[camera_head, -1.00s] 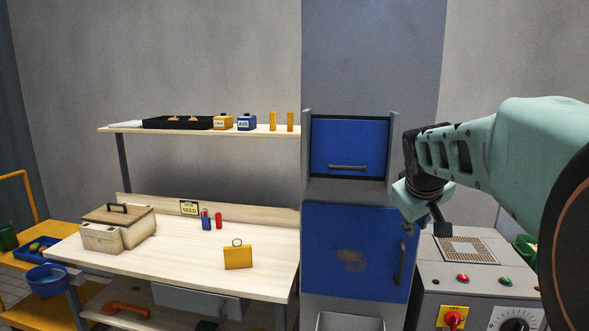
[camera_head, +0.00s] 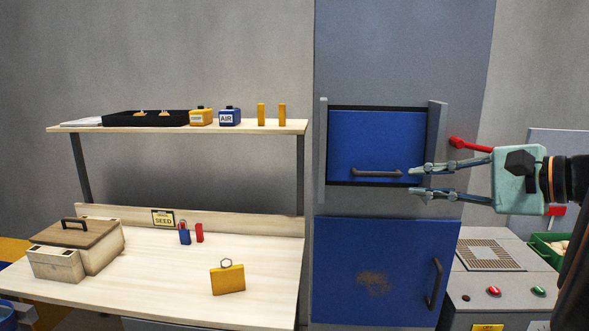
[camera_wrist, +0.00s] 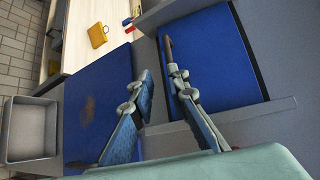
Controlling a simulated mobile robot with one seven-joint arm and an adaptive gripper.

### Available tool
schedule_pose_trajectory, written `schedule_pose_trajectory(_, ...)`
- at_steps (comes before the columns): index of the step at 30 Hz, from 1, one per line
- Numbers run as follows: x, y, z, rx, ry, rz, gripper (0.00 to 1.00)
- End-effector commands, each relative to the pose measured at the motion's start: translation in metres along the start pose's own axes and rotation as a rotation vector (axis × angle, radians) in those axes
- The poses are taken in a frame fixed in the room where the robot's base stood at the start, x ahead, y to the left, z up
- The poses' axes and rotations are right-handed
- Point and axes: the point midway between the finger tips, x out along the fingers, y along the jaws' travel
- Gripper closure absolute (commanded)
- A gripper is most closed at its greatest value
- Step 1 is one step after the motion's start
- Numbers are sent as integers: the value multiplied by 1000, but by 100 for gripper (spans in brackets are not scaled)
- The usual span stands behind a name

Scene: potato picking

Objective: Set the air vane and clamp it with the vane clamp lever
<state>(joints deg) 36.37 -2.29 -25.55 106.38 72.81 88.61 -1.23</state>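A red lever (camera_head: 470,146) with a round end sticks out at the right side of the tall grey machine. It looks like the clamp lever, and my gripper partly overlaps it. No air vane can be clearly made out. My gripper (camera_head: 413,181) points left, open and empty, in front of the right part of the upper blue door (camera_head: 350,140). Its fingertips are close to the right end of the door's dark handle (camera_head: 376,174); contact cannot be told. In the wrist view, the open fingers (camera_wrist: 158,70) show near the handle (camera_wrist: 166,47).
A lower blue door (camera_head: 340,265) with a vertical handle is below. A grey control box (camera_head: 465,292) with red and green buttons stands at right, with a green crate (camera_head: 547,247) behind. The wooden bench (camera_head: 150,290) is at left, with a shelf (camera_head: 180,127) above.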

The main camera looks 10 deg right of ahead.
Motion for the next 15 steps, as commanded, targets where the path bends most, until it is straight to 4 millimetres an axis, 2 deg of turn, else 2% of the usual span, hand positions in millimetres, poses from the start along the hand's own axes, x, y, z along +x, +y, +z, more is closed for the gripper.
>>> schedule_pose_trajectory(2,-5,-7,0,11,-2,-34,85)
schedule_pose_trajectory(5,-1,-10,1,16,-5,-47,85)
schedule_pose_trajectory(8,12,-11,2,16,-8,-46,85)
schedule_pose_trajectory(15,58,-13,2,16,-8,-44,85)
